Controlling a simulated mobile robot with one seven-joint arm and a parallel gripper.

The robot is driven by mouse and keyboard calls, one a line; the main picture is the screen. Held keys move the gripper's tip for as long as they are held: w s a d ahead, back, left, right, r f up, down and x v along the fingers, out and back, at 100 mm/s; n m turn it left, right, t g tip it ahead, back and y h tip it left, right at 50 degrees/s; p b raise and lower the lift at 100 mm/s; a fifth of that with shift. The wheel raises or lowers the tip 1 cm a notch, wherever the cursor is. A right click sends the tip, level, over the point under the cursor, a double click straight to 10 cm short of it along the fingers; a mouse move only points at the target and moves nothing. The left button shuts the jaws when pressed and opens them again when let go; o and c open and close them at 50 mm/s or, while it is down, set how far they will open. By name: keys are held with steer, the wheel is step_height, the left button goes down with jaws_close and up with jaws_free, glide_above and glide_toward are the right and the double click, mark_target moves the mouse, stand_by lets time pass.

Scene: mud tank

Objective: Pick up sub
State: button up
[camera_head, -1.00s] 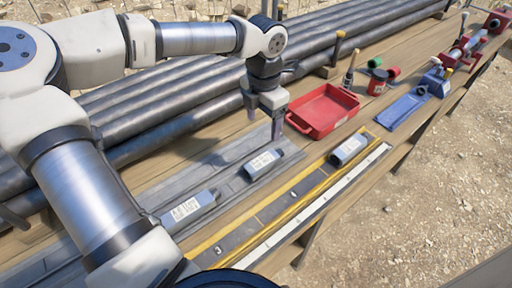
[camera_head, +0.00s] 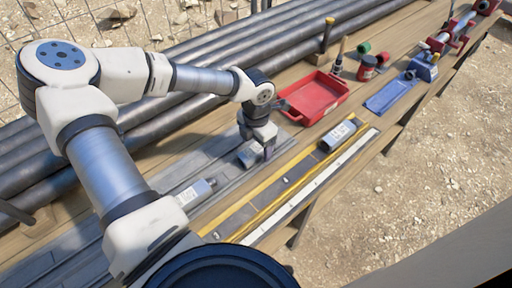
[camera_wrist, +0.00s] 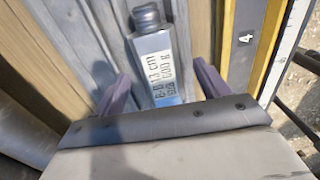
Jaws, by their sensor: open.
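Several grey subs with white labels lie on the bench. One sub (camera_head: 250,154) lies on the grey grooved channel, partly hidden by my gripper (camera_head: 268,152), which is low over it. In the wrist view this sub (camera_wrist: 153,55) stands between my two open fingers (camera_wrist: 162,88), its labelled body toward me and its round neck away. I see room between each finger and the sub. A second sub (camera_head: 196,191) lies nearer on the same channel. A third sub (camera_head: 338,135) lies on the yellow-edged measuring strip.
A red tray (camera_head: 314,97) stands just beyond my gripper. A red can (camera_head: 367,68), a brush and a blue mat (camera_head: 392,96) lie farther right. Long dark pipes (camera_head: 190,90) run along the back. A yellow-edged strip (camera_head: 262,201) with a white scale runs along the front.

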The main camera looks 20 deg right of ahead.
steer(key=shift+f, duration=0.65)
steer(key=c, duration=1.4)
steer(key=shift+r, duration=0.1)
steer(key=shift+c, duration=0.5)
steer(key=shift+w, duration=0.1)
